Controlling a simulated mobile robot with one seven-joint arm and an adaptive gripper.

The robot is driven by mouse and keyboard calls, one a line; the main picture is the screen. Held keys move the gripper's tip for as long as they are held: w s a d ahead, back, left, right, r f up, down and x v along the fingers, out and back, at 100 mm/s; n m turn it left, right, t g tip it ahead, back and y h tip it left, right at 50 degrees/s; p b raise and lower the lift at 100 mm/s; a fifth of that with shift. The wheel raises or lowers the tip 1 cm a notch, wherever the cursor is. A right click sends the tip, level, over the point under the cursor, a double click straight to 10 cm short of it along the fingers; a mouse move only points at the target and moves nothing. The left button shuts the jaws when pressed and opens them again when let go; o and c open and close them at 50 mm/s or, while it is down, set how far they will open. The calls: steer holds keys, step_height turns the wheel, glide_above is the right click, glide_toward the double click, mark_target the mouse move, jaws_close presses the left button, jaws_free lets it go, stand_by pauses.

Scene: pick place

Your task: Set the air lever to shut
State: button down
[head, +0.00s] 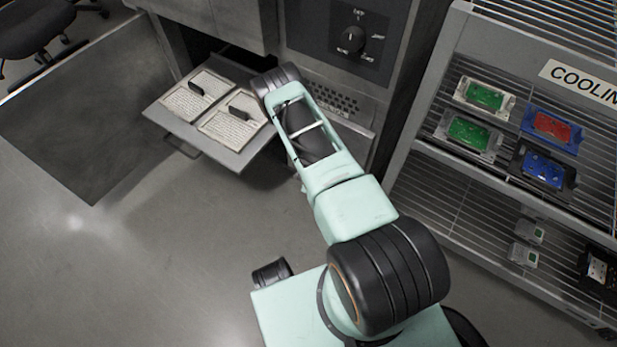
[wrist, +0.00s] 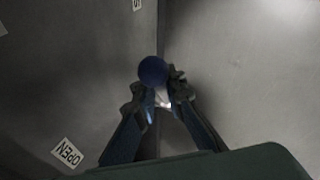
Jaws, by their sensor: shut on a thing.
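The air lever shows in the wrist view as a round dark blue knob (wrist: 152,70). My gripper (wrist: 158,92) is shut on the lever, with a fingertip at each side just below the knob. A label reading OPEN (wrist: 66,153) is on the grey surface at the lower left. Part of another label (wrist: 137,4) shows at the top edge, cut off and not fully readable. In the head view my arm hides my gripper, and the lever does not show there.
An open drawer (head: 232,155) with papers or booklets sits left of my arm. A rack labelled COOLIN (head: 585,82) holds several coloured modules at right.

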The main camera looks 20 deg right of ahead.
steer(key=shift+s+d+f+m+t+y+b, duration=0.25)
steer(key=shift+f+t+y+b, duration=0.2)
steer(key=shift+f+t+b, duration=0.25)
steer(key=shift+s+d+f+m+t+y+b, duration=0.2)
steer(key=shift+f+t+y+b, duration=0.2)
steer(key=shift+f+t+b, duration=0.35)
steer(key=shift+s+d+f+m+t+y+b, duration=0.15)
steer(key=shift+d+f+m+t+y+b, duration=0.1)
steer(key=shift+f+t+y+b, duration=0.45)
steer(key=shift+r+t, duration=0.2)
steer(key=shift+t, duration=0.05)
steer(key=c, duration=2)
jaws_free()
steer(key=shift+o, duration=0.2)
steer(key=shift+w+a, duration=0.15)
